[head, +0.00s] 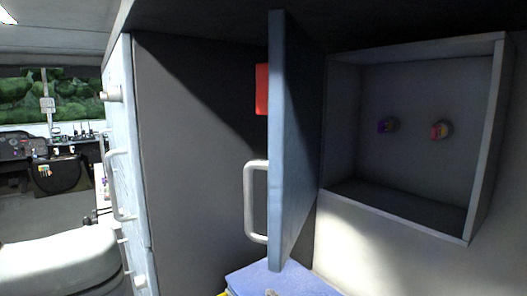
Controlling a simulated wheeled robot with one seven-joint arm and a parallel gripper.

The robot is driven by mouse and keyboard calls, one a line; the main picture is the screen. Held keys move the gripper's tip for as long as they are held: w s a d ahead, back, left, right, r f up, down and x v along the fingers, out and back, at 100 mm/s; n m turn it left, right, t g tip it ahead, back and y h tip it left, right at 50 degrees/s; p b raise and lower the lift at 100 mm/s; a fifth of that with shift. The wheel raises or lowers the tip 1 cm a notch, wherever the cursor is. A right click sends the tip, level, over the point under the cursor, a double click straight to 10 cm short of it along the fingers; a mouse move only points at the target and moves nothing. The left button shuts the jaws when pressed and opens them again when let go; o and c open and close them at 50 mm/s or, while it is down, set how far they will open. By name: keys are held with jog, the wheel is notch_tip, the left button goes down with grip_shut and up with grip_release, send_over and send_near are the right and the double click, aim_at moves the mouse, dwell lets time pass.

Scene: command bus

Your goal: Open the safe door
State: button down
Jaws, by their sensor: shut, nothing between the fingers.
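The safe door (289,145) is a blue-grey panel that stands swung open, seen nearly edge-on in the middle of the head view. A pale bar handle (250,203) is on its left side, with a red patch (262,89) above it. The safe (497,135) is an open grey box on the wall to the right of the door.
A dark cabinet side (195,150) stands left of the door, with light-fronted doors and handles (118,185). A blue flat-topped thing (280,281) lies below the door. A white seat (60,265) and a dashboard (40,148) are at left.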

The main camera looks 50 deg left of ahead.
jog(key=w+d, duration=0.1)
jog(key=w, duration=2.2)
jog(key=shift+d, duration=0.4)
